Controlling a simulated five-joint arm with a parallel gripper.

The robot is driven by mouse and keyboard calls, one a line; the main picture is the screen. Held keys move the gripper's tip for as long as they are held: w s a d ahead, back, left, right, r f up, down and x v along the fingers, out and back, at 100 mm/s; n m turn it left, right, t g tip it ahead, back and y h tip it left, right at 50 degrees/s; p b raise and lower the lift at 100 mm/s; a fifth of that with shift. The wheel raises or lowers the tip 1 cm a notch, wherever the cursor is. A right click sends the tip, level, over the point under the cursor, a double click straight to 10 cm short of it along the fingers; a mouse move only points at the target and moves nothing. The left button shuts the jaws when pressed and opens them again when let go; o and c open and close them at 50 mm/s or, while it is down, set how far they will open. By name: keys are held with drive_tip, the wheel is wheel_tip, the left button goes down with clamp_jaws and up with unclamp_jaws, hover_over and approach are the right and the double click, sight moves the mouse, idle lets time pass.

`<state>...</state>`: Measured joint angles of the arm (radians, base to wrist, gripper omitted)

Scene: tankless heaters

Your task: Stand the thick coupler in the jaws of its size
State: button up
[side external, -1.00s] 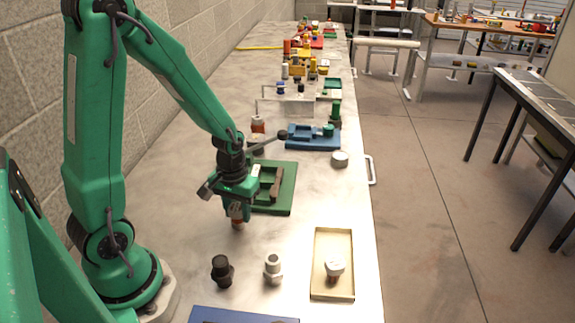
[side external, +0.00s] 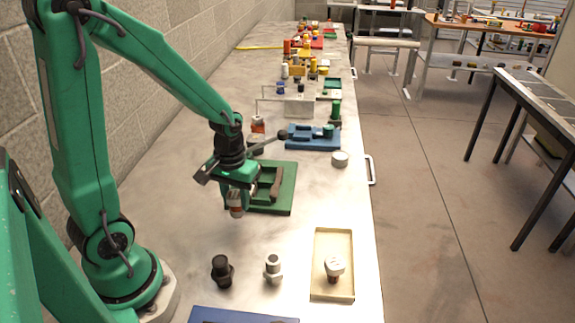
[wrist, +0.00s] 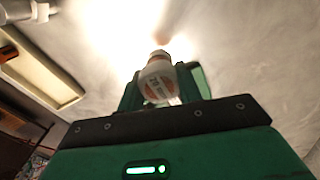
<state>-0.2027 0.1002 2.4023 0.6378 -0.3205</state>
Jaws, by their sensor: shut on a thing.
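My gripper (side external: 239,192) is shut on a white and orange-brown coupler (side external: 236,204), held above the bare bench. A blue fixture (side external: 327,144) with a dark lever lies farther back. I cannot tell which jaws match the coupler's size.
A black fitting (side external: 222,271) and a grey fitting (side external: 273,269) stand on the bench in front. A shallow cream tray (side external: 333,240) at right holds a white-topped fitting (side external: 334,268). A round pale cap (side external: 340,159) lies near the right edge. Bench between is clear.

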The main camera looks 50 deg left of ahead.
drive_tip(key=s+d+r, duration=0.3)
drive_tip(key=d+r, duration=0.3)
drive_tip(key=d, duration=0.5)
drive_tip(key=shift+s+r, duration=0.4)
drive_tip(key=shift+w+a, duration=0.1)
drive_tip(key=shift+w, duration=0.05)
drive_tip(key=w+a+r+n, duration=0.1)
drive_tip(key=w+a+n, duration=0.3)
drive_tip(key=w+n, duration=0.4)
drive_tip(key=w+a+r+n, duration=0.1)
drive_tip(key=w+a+n, duration=0.3)
drive_tip(key=w+n, duration=0.4)
drive_tip(key=shift+w+a+r+n, duration=0.15)
drive_tip(key=shift+w+a+n, duration=0.05)
drive_tip(key=shift+n, duration=0.8)
drive_tip(key=a+f, duration=0.2)
drive_tip(key=a, duration=0.1)
drive_tip(key=w+a+f, duration=0.1)
drive_tip(key=a+f, duration=0.1)
drive_tip(key=a, duration=0.2)
drive_tip(key=w+a+f, duration=0.1)
drive_tip(key=a+f, duration=0.2)
drive_tip(key=a, duration=0.1)
drive_tip(key=shift+w+a, duration=0.2)
drive_tip(key=shift+f, duration=2.05)
